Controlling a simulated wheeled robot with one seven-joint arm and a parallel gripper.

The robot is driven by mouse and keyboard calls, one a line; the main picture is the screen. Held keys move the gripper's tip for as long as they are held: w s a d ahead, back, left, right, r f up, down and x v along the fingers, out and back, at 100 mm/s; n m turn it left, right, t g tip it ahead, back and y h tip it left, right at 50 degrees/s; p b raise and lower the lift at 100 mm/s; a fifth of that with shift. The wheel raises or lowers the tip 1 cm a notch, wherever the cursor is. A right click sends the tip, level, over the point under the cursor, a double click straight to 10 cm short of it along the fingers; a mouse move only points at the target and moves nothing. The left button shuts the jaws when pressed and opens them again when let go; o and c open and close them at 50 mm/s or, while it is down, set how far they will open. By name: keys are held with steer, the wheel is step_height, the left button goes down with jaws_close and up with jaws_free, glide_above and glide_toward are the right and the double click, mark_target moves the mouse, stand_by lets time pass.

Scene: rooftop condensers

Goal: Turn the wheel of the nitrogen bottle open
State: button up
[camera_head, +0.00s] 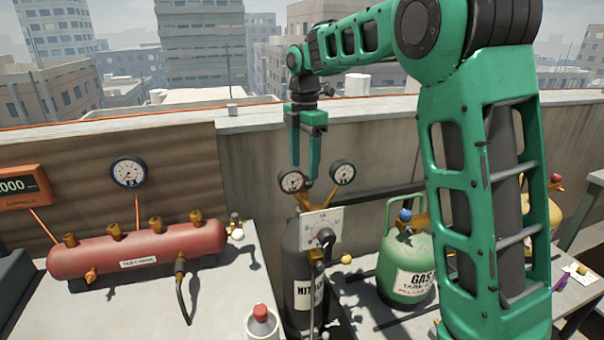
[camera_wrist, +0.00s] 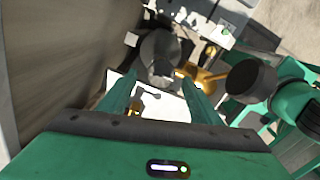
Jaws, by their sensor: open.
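The nitrogen bottle (camera_head: 297,262) is a dark cylinder with a white label, standing in the middle of the head view. A white plate (camera_head: 309,224) with marks sits at its top and carries a dark round knob (camera_head: 325,236), which seems to be the wheel. Two round gauges, left (camera_head: 291,181) and right (camera_head: 343,172), rise on brass stems above the plate. My gripper (camera_head: 304,184) points down above the bottle's top, near the gauges, with its fingers apart and nothing between them. In the wrist view my gripper (camera_wrist: 160,79) shows both fingers, with a white surface partly visible between them.
A red manifold tank (camera_head: 150,247) with a hose lies on the left bench. A green gas tank (camera_head: 406,262) stands at the right, partly behind my arm. A red-capped bottle (camera_head: 261,322) stands in front. A parapet wall (camera_head: 240,168) runs behind.

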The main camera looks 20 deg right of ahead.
step_height(320, 180, up, 8)
steer(key=shift+f, duration=0.25)
stand_by(0.5)
